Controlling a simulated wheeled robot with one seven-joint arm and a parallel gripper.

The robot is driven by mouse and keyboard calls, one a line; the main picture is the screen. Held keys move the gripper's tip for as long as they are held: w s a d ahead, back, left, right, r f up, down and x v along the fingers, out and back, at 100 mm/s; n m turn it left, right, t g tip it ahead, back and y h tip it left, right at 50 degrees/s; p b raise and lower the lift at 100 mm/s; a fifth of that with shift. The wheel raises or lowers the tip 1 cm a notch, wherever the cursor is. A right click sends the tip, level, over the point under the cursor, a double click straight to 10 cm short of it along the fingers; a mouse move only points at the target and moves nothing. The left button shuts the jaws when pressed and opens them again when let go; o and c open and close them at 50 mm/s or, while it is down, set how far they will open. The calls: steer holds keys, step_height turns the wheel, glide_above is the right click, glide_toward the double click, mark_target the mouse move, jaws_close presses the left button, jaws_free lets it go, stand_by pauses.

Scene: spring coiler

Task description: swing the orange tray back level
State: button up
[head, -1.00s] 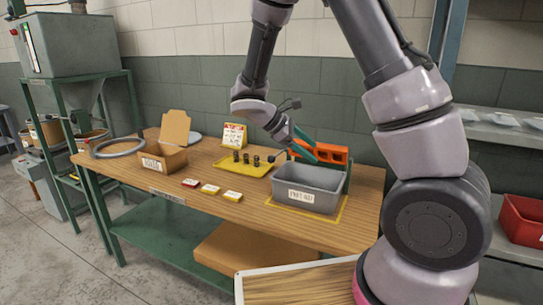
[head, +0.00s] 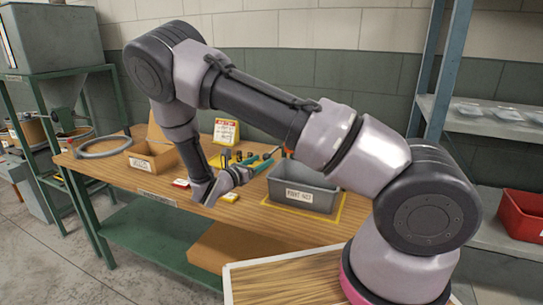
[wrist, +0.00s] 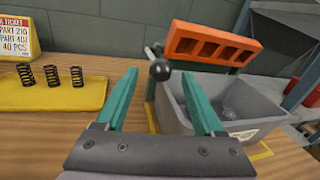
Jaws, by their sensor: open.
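The orange tray (wrist: 212,45) shows in the wrist view at the upper right, with a row of slots facing me. It is tipped over the grey bin (wrist: 185,108), on a green support. A black ball knob (wrist: 160,70) on a lever stands to the tray's left. My gripper (wrist: 160,75) is open and empty, and the knob appears between its teal fingertips. I cannot tell whether the knob is within the jaws or beyond them. In the head view my arm hides nearly all of the tray, and my gripper (head: 264,161) points right towards it.
Several dark springs (wrist: 51,76) stand on a yellow mat (wrist: 60,98) left of the gripper. A job card (head: 226,131) stands behind them. A cardboard box (head: 153,160) and a wire coil (head: 101,147) are farther left.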

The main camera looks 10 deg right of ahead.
steer(key=x, duration=0.6)
steer(key=shift+w+d, duration=0.15)
steer(key=shift+d, duration=0.15)
jaws_close()
steer(key=shift+d+f, duration=0.1)
steer(key=shift+d, duration=0.05)
stand_by(1.0)
